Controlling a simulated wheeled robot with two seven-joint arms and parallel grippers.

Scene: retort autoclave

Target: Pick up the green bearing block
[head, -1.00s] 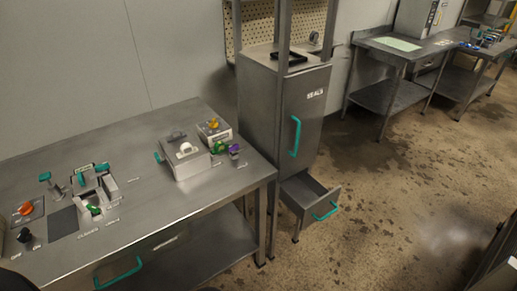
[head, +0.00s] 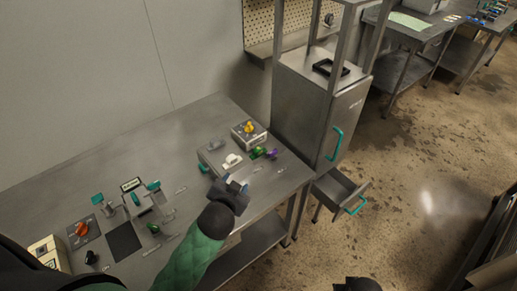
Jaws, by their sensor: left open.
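A small green block (head: 257,152), which looks like the green bearing block, lies on the steel table beside a grey box with a white knob (head: 231,160). A purple piece (head: 271,154) lies close at its right. My left gripper (head: 237,182) is open over the table, in front of the grey box and apart from the green block, which is farther back and to the right. Nothing shows between its fingers. Another small green part (head: 153,228) sits on the fixture at the left.
A box with a yellow knob (head: 248,131) stands behind the green block. A steel cabinet (head: 318,110) rises past the table's right end, with its lower drawer (head: 340,188) pulled out. A fixture with teal handles (head: 140,200) is at the left. The table's back left is clear.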

